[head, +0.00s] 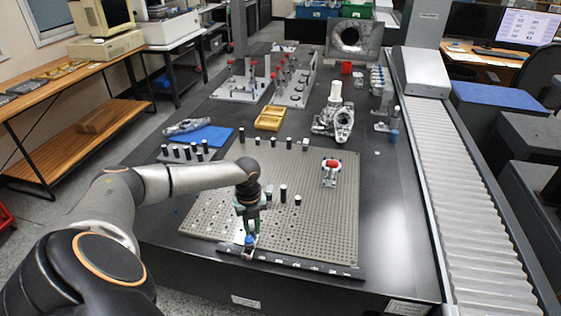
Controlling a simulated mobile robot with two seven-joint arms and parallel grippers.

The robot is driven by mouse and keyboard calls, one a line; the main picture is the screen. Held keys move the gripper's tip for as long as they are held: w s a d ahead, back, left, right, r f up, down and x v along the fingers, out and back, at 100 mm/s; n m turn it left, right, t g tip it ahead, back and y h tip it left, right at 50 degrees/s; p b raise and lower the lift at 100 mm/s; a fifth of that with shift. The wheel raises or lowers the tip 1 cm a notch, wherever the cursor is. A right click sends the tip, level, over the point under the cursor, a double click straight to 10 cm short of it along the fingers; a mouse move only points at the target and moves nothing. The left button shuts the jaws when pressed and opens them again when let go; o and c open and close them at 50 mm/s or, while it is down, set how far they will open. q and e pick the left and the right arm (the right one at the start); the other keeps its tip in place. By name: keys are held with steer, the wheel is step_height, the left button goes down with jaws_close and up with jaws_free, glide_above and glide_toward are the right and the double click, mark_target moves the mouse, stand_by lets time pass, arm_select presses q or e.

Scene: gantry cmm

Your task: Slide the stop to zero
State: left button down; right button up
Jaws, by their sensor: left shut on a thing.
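A dark rail (310,265) with small pale marks runs along the front edge of the grey perforated plate (325,225). The marks are too small to read, so I cannot tell which is zero. The stop, a small metal piece with a blue knob (249,241), sits on the rail left of its middle. My left gripper (249,234) points down from above and is shut on the stop at its blue knob. The fingers partly hide the stop. My right gripper is out of view.
Several black and white pins (283,194) stand on the plate close behind the gripper. A red-topped clamp (331,170) is on its right part. A metal casting (334,118), a yellow tray (270,118) and a blue mat (208,137) lie farther back. The roller conveyor (470,205) bounds the right side.

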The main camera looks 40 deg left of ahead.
arm_select(q)
steer(key=s+a, duration=0.2)
steer(key=a, duration=0.1)
steer(key=s+a, duration=0.1)
steer(key=a, duration=0.1)
steer(key=shift+s+a, duration=0.15)
steer(key=shift+a, duration=0.05)
steer(key=c, duration=0.8)
jaws_free()
steer(key=shift+s+a, duration=0.1)
steer(key=shift+o, duration=0.2)
steer(key=shift+r+p, duration=0.2)
steer(key=shift+p, duration=0.1)
step_height(320, 180, up, 12)
